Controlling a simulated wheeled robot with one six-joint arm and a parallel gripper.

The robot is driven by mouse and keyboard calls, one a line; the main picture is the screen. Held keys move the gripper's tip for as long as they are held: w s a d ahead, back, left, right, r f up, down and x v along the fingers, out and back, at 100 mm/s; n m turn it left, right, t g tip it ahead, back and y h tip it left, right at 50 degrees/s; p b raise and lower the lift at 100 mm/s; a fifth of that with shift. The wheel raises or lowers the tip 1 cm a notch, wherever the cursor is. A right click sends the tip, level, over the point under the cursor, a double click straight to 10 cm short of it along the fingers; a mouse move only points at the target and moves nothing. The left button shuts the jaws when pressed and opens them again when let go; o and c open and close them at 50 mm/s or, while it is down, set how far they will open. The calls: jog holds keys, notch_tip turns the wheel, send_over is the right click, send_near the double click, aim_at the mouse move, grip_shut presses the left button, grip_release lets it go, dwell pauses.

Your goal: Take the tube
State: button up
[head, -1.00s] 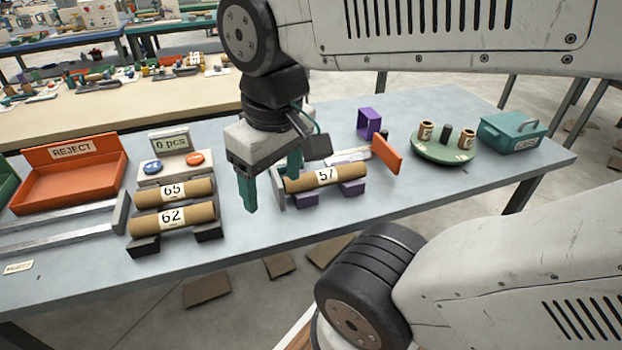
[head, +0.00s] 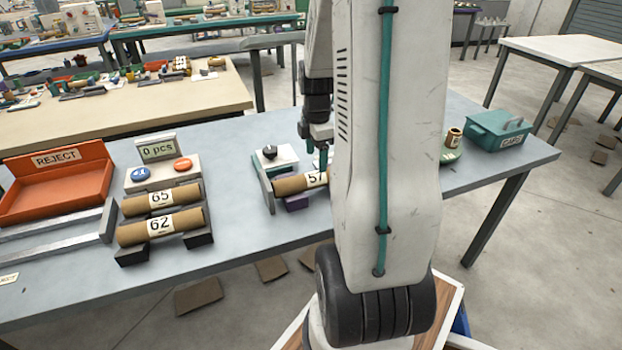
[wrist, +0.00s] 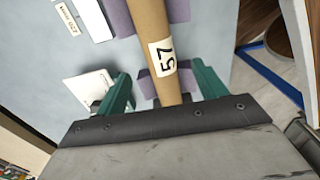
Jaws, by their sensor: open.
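The brown cardboard tube labelled 57 (head: 290,186) lies on a purple cradle (head: 296,203); my arm hides its right part in the head view. In the wrist view the tube (wrist: 155,30) runs between the two green fingers of my gripper (wrist: 163,72), with a gap on each side, and its lower end passes out of sight at the gripper body. My gripper is open and holds nothing. In the head view only a little of the gripper (head: 320,155) shows, behind the tube. Tubes 65 (head: 188,195) and 62 (head: 189,219) lie on a dark rack at left.
An orange REJECT tray (head: 60,190), metal rails and a button box (head: 160,175) reading 0 pcs stand at left. A white plate with a dark knob (head: 270,154) is behind the cradle. A teal box (head: 498,130) and a small labelled pot (head: 453,137) stand at right.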

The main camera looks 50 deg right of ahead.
aim_at(315, 173)
notch_tip(315, 173, down, 8)
jog(key=shift+w+a+r, duration=0.1)
jog(key=shift+w, duration=0.05)
jog(key=c, duration=1.1)
